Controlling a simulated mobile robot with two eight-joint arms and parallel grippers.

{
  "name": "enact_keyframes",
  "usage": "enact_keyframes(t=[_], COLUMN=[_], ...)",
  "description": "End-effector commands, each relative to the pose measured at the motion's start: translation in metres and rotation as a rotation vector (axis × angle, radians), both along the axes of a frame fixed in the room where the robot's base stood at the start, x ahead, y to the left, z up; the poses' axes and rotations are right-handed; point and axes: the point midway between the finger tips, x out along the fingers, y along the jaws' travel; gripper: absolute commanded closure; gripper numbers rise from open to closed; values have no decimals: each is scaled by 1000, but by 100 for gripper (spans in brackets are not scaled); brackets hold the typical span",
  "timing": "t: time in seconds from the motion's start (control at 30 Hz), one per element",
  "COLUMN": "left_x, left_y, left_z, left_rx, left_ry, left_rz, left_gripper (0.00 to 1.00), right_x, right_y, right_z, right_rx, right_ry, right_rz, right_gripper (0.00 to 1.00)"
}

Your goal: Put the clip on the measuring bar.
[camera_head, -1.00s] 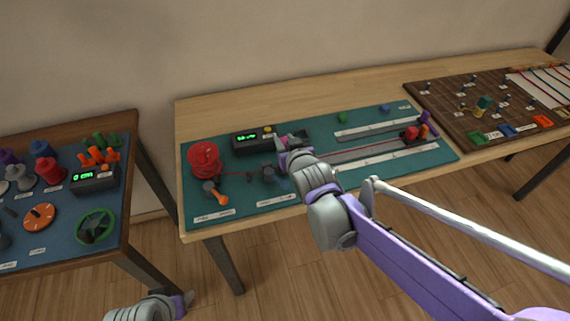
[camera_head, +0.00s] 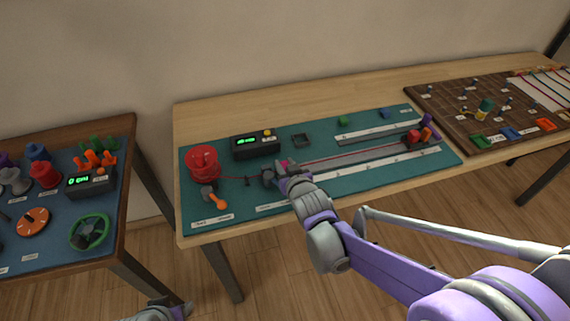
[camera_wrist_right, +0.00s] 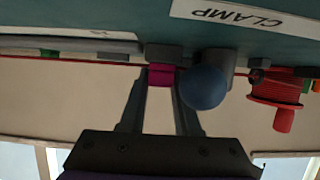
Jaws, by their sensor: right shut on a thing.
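The clip, a small magenta block (camera_wrist_right: 161,76), is between the fingertips of my right gripper (camera_wrist_right: 160,84). In the head view my right gripper (camera_head: 283,168) is over the teal mat beside the dark clamp (camera_head: 268,177), with a bit of magenta (camera_head: 284,162) showing at its tip. In the wrist view the clip is at the red cord (camera_wrist_right: 100,64), next to the clamp's blue ball knob (camera_wrist_right: 203,88); whether it grips the cord is unclear. A long pale strip, perhaps the measuring bar (camera_head: 390,163), runs right along the mat. My left gripper (camera_head: 182,309) is low at the bottom edge, partly cut off.
A brown peg board (camera_head: 470,95) lies farther right.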

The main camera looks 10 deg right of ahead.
Motion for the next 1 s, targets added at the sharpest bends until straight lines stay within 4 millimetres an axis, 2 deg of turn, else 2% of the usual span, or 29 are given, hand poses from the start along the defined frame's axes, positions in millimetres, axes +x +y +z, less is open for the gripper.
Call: enact_keyframes(t=[0.03, 0.17, 0.2, 0.47, 0.57, 1.0], left_x=[0, 0, 0, 0, 0, 1], left_y=[0, 0, 0, 0, 0, 0], left_z=[-1, -1, -1, -1, 0, 18], left_rx=[0, 0, 0, 0, 0, 0], left_ry=[0, 0, 0, 0, 0, -6], left_rz=[0, 0, 0, 0, 0, 0], left_gripper=[50, 50, 50, 50, 50, 50], right_x=[0, 0, 0, 0, -5, -78], right_y=[0, 0, 0, 0, 0, 1], right_z=[-2, -1, -1, -1, 2, 34], right_rx=[0, 0, 0, 0, 0, -1], right_ry=[0, 0, 0, 0, -1, -1], right_rz=[0, 0, 0, 1, 1, 0], right_gripper=[65, 42, 39, 39, 39, 39])
